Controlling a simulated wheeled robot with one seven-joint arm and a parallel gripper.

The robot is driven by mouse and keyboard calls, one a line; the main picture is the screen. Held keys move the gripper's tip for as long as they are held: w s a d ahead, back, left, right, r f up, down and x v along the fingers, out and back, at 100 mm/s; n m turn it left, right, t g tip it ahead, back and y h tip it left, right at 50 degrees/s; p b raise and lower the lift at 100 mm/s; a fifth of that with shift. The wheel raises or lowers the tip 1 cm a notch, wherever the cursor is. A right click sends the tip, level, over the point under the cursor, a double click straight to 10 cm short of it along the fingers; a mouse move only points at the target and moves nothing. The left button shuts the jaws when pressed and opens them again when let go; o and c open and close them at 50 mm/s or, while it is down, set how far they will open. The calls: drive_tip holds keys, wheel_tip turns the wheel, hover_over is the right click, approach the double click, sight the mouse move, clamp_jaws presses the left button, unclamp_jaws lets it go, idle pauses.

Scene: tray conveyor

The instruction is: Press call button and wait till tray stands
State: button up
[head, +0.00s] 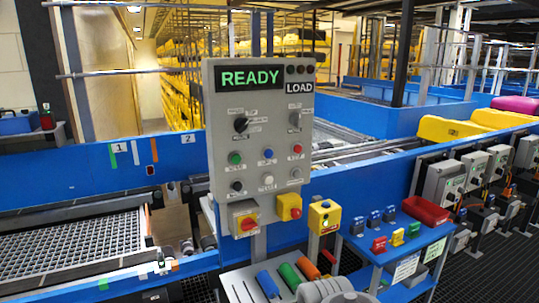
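A grey control panel (218,135) stands upright in the middle, its display (252,78) reading READY in green, with a LOAD label (300,87) beside it. Below are two rotary knobs and a green button (235,158), a blue button (268,154), a red button (297,149), a black one (237,187) and a white one (268,180). The small labels are too blurred to tell which is the call button. Yellow trays or bins (450,129) sit on the conveyor line at right. I cannot make out my gripper.
A blue side table (395,262) with small coloured items and a red bin (425,211) stands at right. A mesh-floored conveyor bay (80,250) lies at left.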

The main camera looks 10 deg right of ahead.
clamp_jaws()
idle(0.4)
idle(1.0)
